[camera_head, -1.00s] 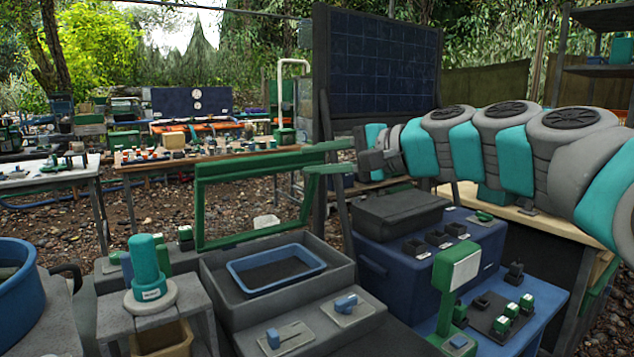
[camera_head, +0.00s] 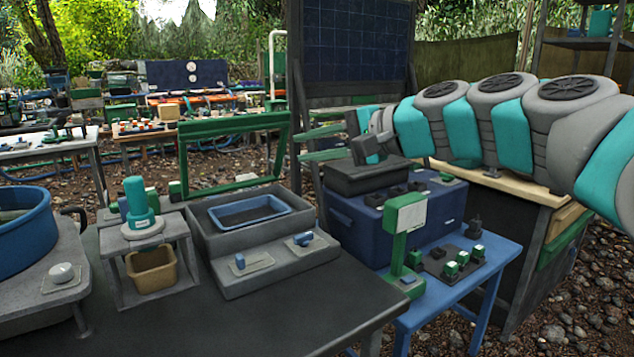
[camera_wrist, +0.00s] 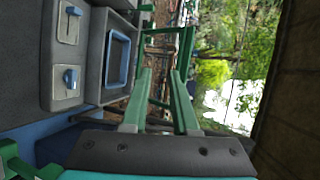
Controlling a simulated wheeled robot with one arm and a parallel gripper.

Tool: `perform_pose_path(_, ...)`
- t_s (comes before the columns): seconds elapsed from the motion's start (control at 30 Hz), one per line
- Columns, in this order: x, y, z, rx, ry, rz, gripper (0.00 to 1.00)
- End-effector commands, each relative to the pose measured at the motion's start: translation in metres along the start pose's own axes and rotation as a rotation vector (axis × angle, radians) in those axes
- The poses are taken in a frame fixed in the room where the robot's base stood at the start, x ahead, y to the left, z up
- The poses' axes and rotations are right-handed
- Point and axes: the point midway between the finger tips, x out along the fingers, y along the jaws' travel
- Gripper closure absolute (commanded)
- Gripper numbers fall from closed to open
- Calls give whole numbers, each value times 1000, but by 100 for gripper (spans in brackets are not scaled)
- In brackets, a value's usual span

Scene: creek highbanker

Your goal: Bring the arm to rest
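My arm reaches in from the right side of the head view, roughly level. My gripper (camera_head: 301,145) is at its left end, with its two green fingers pointing left. In the wrist view, the gripper (camera_wrist: 163,72) shows its two fingers apart with nothing held between them. It is in the air above the equipment, in front of the dark panel board as seen from the head camera. No object touching the fingers can be made out.
A grey box with a blue tray (camera_head: 285,207) stands on the dark table (camera_head: 205,315). A green frame (camera_head: 186,160) rises behind it. A blue chest (camera_head: 350,228) and a green-white sign post (camera_head: 400,245) stand below my arm. Gravel is open at the lower right.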

Motion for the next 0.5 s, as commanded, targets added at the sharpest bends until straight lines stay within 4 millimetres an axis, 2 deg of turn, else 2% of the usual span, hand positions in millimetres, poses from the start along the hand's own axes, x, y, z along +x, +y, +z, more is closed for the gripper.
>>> perform_pose_path(0.17, 6, 32, 18, -46, -17, 90, 72)
perform_pose_path(0.37, 10, 86, 45, -116, -48, 238, 72)
perform_pose_path(0.5, 5, 143, 70, -182, -86, 387, 72)
